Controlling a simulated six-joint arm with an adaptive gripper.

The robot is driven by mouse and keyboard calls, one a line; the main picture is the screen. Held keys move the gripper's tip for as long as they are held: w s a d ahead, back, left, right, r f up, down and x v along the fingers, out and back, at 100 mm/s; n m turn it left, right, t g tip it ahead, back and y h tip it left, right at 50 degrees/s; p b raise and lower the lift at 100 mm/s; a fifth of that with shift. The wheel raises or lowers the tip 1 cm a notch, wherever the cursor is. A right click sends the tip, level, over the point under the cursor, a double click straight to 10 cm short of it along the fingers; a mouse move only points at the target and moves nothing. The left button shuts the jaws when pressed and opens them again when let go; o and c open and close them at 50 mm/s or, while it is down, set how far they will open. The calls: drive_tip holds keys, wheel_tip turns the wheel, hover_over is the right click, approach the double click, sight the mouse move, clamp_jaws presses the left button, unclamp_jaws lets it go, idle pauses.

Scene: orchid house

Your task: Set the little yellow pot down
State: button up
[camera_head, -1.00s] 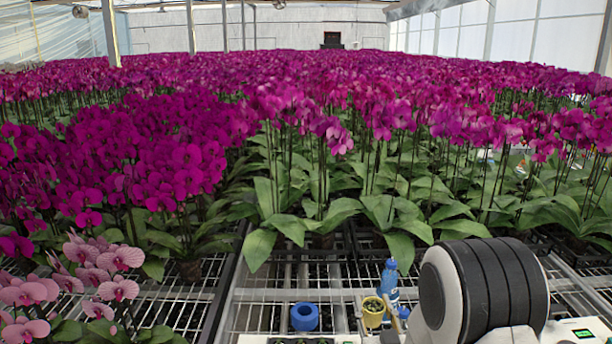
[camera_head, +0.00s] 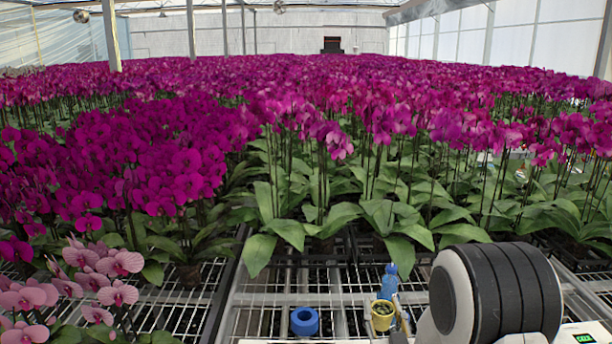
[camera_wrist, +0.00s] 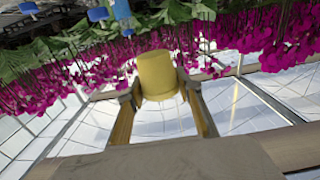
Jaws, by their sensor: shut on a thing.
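The little yellow pot (camera_head: 381,322), with green growth in its top, shows near the bottom of the head view, in front of a blue bottle (camera_head: 391,277). In the wrist view the pot (camera_wrist: 157,72) sits between the two fingertips of my gripper (camera_wrist: 158,92), which is shut on it. The head view shows the pot about upright. Its underside is hidden there, so I cannot tell whether it touches anything below.
A blue ring-shaped object (camera_head: 304,321) stands left of the pot on the wire-mesh bench (camera_head: 262,322). Bare mesh lies around it. Potted orchids with broad leaves (camera_head: 285,225) crowd behind. Pink orchids (camera_head: 95,280) stand at the lower left.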

idle(0.7)
drive_tip(key=shift+w+a+f+m+h, duration=0.25)
drive_tip(key=shift+a+f+m+h, duration=0.25)
drive_tip(key=shift+a+f+h, duration=0.35)
drive_tip(key=s+a+f+m+g+h, duration=0.2)
drive_tip(key=s+a+f+m+h, duration=0.2)
drive_tip(key=s, duration=0.6)
drive_tip(key=s+a+f+m+g+h, duration=0.3)
drive_tip(key=s+a+f+m+h, duration=0.1)
drive_tip(key=s+a+f+h, duration=0.2)
drive_tip(key=shift+s+a+f+h, duration=0.15)
drive_tip(key=shift+s+f+h, duration=0.65)
drive_tip(key=shift+s, duration=1.1)
drive_tip(key=shift+f+y, duration=0.25)
drive_tip(key=shift+f, duration=0.1)
drive_tip(key=shift+f, duration=2.8)
drive_tip(key=shift+f, duration=0.15)
